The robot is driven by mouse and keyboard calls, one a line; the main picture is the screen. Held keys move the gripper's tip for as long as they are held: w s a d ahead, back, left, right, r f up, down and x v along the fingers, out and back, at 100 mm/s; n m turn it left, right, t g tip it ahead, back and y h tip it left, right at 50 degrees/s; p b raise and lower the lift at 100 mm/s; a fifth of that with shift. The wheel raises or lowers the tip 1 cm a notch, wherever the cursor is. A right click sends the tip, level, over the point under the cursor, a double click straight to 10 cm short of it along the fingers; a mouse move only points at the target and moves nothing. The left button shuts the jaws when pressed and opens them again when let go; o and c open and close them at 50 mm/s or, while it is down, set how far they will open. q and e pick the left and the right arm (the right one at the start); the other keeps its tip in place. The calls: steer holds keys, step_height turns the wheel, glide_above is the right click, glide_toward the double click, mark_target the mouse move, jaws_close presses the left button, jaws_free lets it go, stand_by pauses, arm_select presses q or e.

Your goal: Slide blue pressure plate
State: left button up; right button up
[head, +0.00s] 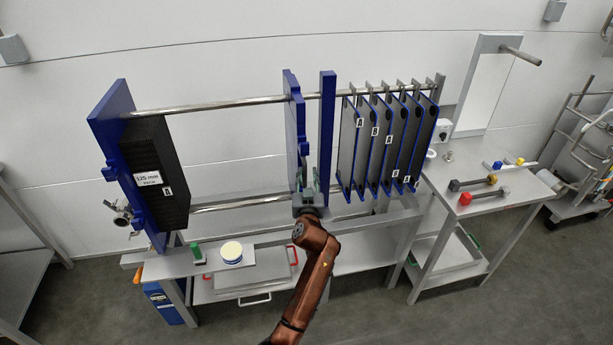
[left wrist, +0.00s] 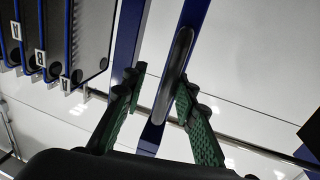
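The blue pressure plate (head: 294,130) stands upright on the rails, left of a second upright blue plate (head: 327,130). In the left wrist view, a blue upright (left wrist: 190,25) carries a long dark handle (left wrist: 174,72). My left gripper (head: 308,186) is low at the front of the pressure plate. Its green fingers stand apart on either side of the handle, seen in the left wrist view (left wrist: 160,78). A gap shows beside the handle, so they do not look closed on it. My right gripper is not in view.
A black plate stack (head: 158,170) stands against the blue end plate (head: 115,125) at left. The upper rail (head: 210,104) is bare between stack and pressure plate. Several blue-edged filter plates (head: 375,145) hang at right. A side table (head: 490,190) holds tools.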

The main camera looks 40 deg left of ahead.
arm_select(q)
steer(key=shift+s+a, duration=0.15)
steer(key=shift+a, duration=0.05)
steer(key=v, duration=0.7)
steer(key=shift+d, duration=0.25)
steer(key=shift+s, duration=0.15)
